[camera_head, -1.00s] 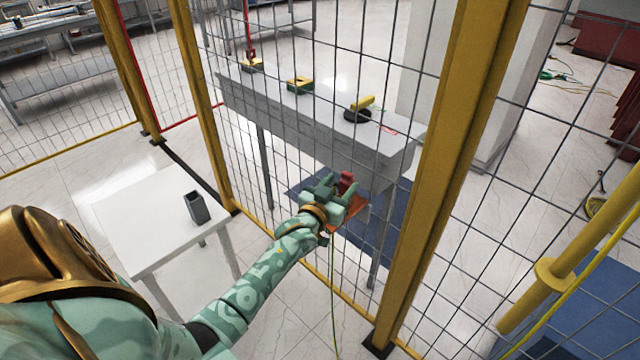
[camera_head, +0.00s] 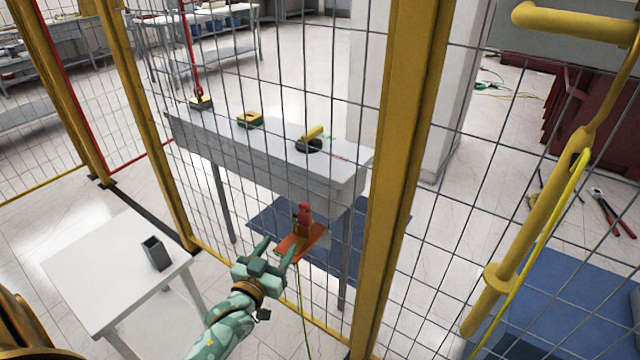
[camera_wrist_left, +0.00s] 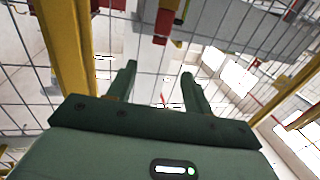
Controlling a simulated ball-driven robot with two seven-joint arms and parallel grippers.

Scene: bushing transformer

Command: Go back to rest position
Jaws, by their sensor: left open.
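My left gripper (camera_head: 276,250) is in front of the wire mesh fence in the head view. Its two green fingers are spread with nothing between them. In the left wrist view its fingers (camera_wrist_left: 160,80) also stand apart and empty. An orange plate with a red block (camera_head: 303,232) is at the fence just beyond the fingertips, apart from them as far as I can tell. The red part also shows at the top of the left wrist view (camera_wrist_left: 164,20). My right gripper is in neither view.
A white table (camera_head: 100,270) with a grey open box (camera_head: 155,253) stands at the left. Yellow fence posts (camera_head: 397,170) and mesh block the way ahead. Behind the mesh, a grey bench (camera_head: 265,160) carries several tools. A yellow pole (camera_head: 530,240) rises at the right.

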